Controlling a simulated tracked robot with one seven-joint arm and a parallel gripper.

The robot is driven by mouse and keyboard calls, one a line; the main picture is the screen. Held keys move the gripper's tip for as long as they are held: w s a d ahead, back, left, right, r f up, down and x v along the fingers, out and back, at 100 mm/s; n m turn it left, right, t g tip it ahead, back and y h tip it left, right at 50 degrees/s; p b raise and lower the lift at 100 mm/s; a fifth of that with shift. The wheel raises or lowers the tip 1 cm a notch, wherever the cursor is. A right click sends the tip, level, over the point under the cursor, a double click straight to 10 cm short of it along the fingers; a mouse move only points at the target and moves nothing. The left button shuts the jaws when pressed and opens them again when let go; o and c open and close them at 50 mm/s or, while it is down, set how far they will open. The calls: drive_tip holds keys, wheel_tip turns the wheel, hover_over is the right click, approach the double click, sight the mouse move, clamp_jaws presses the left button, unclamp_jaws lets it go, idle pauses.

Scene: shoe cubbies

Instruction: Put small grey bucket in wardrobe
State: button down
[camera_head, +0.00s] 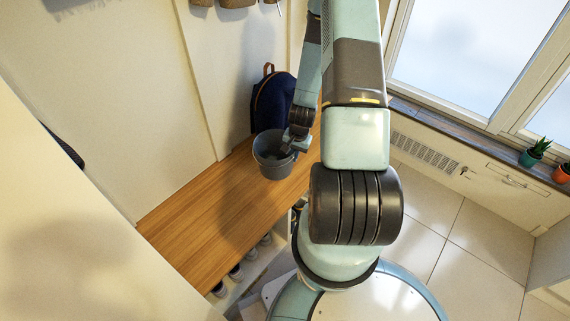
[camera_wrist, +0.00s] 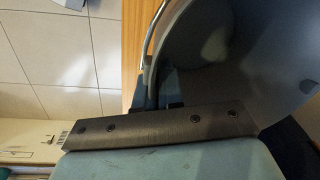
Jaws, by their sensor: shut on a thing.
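The small grey bucket (camera_head: 271,158) stands upright at the wooden bench top (camera_head: 205,220) in the head view. I cannot tell whether its base touches the wood. My gripper (camera_head: 291,146) is at the bucket's right rim and is shut on it. In the wrist view the bucket's dark inside (camera_wrist: 235,65) fills the upper right, with its metal handle (camera_wrist: 150,45) at the left, and my gripper (camera_wrist: 160,115) lies across the lower part. The fingertips are mostly hidden. I cannot make out a wardrobe for certain; pale panels (camera_head: 120,110) stand behind the bench.
A dark blue backpack (camera_head: 272,103) stands on the bench just behind the bucket. Shoes (camera_head: 236,272) sit in cubbies below the bench. The bench top left of the bucket is clear. A window sill with small potted plants (camera_head: 535,152) is at the right.

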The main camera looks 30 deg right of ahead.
sight(276, 157)
drive_tip(key=w+f, duration=0.2)
drive_tip(key=f, duration=0.1)
drive_tip(key=w+f, duration=0.1)
drive_tip(key=shift+w+a+f, duration=0.25)
drive_tip(key=shift+a+f, duration=0.15)
drive_tip(key=shift+w+f, duration=0.15)
drive_tip(key=shift+f, duration=0.8)
drive_tip(key=shift+w+f, duration=0.1)
drive_tip(key=shift+f, duration=0.8)
drive_tip(key=c, duration=1.3)
unclamp_jaws()
drive_tip(key=shift+o, duration=0.2)
